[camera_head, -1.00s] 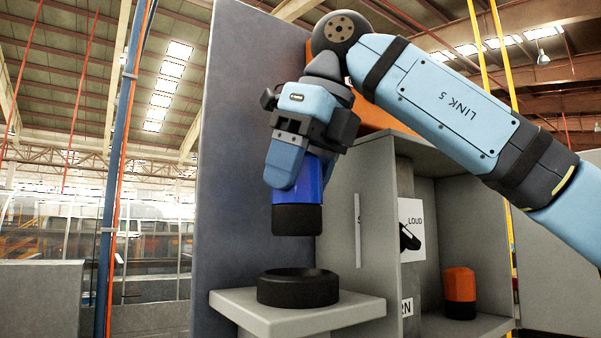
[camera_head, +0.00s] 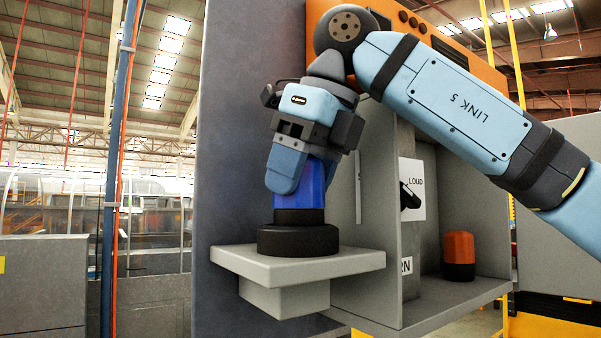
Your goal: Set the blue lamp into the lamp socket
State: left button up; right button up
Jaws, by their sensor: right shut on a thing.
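The blue lamp (camera_head: 299,190) has a blue body and a black base. It stands upright, with its base at the top of the lamp socket (camera_head: 298,241), a black ring on a grey shelf. How deep the base sits in the ring I cannot tell. My right gripper (camera_head: 287,180) points down from above and is shut on the lamp's blue body. Its fingers hide part of the lamp's upper side. My left gripper is not in view.
The grey shelf (camera_head: 240,258) juts out from a tall grey panel (camera_head: 240,120). To the right, an open grey cabinet holds an orange lamp with a black base (camera_head: 459,255). A sign (camera_head: 412,190) hangs on the cabinet's inner wall. Open room lies left of the panel.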

jog(key=o, duration=1.1)
jog(key=shift+c, duration=0.2)
jog(key=shift+r, duration=0.1)
jog(key=b+v, duration=0.1)
jog(key=v, duration=1.2)
jog(key=shift+r, duration=0.4)
jog(key=shift+d, duration=0.1)
